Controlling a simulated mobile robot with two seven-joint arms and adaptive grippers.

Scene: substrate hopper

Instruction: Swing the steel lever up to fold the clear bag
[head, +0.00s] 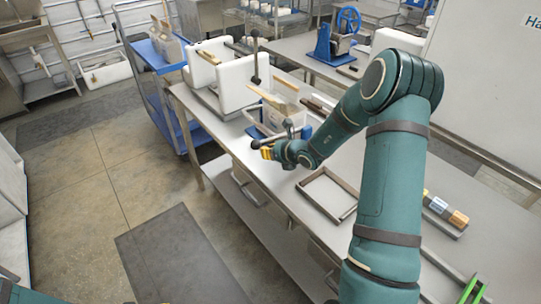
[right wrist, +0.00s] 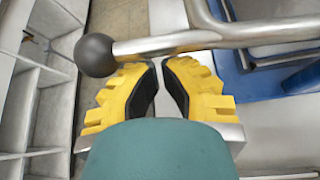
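The steel lever (head: 274,142) runs out from the small blue-based fixture on the bench and ends in a black ball knob. In the right wrist view the lever (right wrist: 215,38) crosses just beyond my fingertips, with its black ball (right wrist: 95,55) at the left. My right gripper (head: 267,153) is at the lever near the bench's front edge. In the right wrist view its yellow fingers (right wrist: 160,63) are drawn together with only a narrow gap and nothing seen between them. Whether they touch the lever is unclear. A pale, see-through bag (head: 272,115) appears to stand in the fixture. My left gripper is out of view.
A white hopper-like box (head: 240,75) stands behind the fixture. An empty rectangular frame (head: 327,195) lies to the right, with a tray of small blocks (head: 446,216) farther along. A blue cart (head: 152,55) stands at the left end. The floor in front is clear.

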